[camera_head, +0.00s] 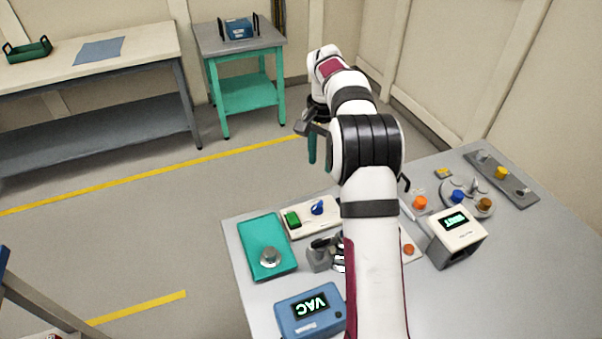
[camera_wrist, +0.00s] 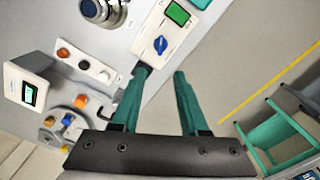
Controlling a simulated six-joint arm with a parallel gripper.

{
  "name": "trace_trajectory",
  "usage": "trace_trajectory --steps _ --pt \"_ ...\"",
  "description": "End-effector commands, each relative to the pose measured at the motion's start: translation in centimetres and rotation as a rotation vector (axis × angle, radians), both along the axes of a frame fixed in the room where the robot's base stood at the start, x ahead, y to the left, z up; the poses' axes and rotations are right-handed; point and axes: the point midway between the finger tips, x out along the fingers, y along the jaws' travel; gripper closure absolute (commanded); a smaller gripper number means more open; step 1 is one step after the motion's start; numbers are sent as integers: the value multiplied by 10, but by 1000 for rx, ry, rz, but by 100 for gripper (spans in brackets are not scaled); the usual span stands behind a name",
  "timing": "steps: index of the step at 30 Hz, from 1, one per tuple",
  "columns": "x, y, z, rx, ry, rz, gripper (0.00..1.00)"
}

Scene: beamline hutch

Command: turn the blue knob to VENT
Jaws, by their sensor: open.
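The blue knob (camera_head: 317,208) sits on a small white panel (camera_head: 299,231) near the far left part of the table. A green square (camera_head: 292,219) is beside the knob on the same panel. In the wrist view the blue knob (camera_wrist: 160,45) lies beyond the fingertips, with the green square (camera_wrist: 178,14) above it. My gripper (camera_wrist: 163,72) has two green fingers spread apart with nothing between them. In the head view my gripper (camera_head: 312,150) hangs beyond the table, partly hidden by my arm. Any lettering around the knob is too small to read.
A blue box (camera_head: 310,314) has a display reading VAC. A white display box (camera_head: 457,236) and a round fixture with coloured knobs (camera_head: 470,194) stand to the right. The table's right front is clear.

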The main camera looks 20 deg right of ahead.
Motion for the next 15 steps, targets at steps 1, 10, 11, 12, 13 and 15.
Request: trace_trajectory --steps 1,10,11,12,13,15 --pt "1 -2 -5 -1 1 -3 56" --pt "0 0 -83 1 4 -1 56" --pt "0 0 -92 2 3 0 56" --pt "0 0 -103 1 3 -1 56" --pt "0 0 -111 1 3 -1 56" --pt "1 0 -127 0 1 0 56"
